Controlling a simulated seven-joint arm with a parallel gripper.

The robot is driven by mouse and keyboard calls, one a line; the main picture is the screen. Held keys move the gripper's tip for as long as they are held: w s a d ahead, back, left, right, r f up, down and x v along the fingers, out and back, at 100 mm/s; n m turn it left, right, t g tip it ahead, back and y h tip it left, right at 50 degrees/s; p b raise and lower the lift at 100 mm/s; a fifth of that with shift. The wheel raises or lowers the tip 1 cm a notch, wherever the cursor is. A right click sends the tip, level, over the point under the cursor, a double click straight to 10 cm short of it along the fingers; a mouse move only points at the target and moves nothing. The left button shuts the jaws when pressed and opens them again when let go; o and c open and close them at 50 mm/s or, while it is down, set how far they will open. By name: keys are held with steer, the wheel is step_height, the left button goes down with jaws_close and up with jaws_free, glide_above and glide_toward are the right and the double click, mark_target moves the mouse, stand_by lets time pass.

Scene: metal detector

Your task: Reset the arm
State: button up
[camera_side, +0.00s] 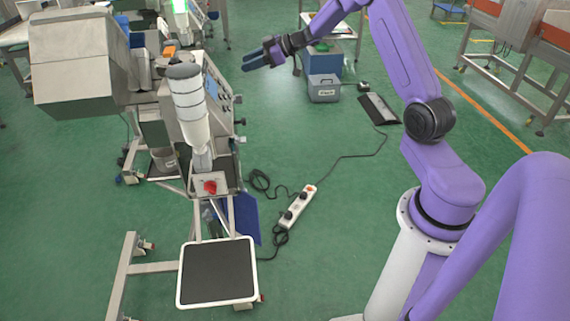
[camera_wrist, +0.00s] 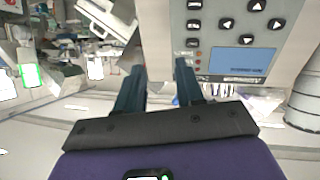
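My gripper (camera_side: 255,60) is at the top centre of the side view, held in the air to the right of the metal detector's control panel (camera_side: 216,91). Its two dark fingers point left toward the machine. In the wrist view my gripper (camera_wrist: 160,78) shows two dark blue-green fingers spread apart with nothing between them. The control panel (camera_wrist: 240,38) with arrow buttons and a blue screen lies just beyond the fingertips; I cannot tell whether they touch. My purple arm reaches in from the right.
The metal detector (camera_side: 75,60) stands at left with a white and grey signal tower (camera_side: 187,105) and a red switch (camera_side: 210,187). A black-topped platform (camera_side: 217,272) is in front. A power strip (camera_side: 297,207) and cables lie on the green floor. A grey box (camera_side: 323,90) stands behind.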

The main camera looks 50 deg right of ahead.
steer(key=a+r+h, duration=0.2)
steer(key=a+r, duration=0.3)
steer(key=a, duration=0.6)
steer(key=s+a+r+m+g+h, duration=0.1)
steer(key=s+a+m+h, duration=0.1)
steer(key=s+a, duration=0.85)
steer(key=s+f+n+g+h, duration=0.1)
steer(key=s+f+n+g, duration=0.1)
steer(key=s, duration=1)
steer(key=s+a+f+n+g, duration=0.1)
steer(key=s+g, duration=0.3)
steer(key=s, duration=0.8)
steer(key=s+f+n+g+h, duration=0.1)
steer(key=s+f+n+g, duration=0.1)
steer(key=s, duration=1)
steer(key=shift+s+a+f+n+g+h, duration=0.3)
steer(key=shift+s+f+n+g, duration=0.15)
steer(key=shift+g, duration=0.45)
steer(key=shift+o, duration=0.3)
steer(key=shift+w, duration=0.15)
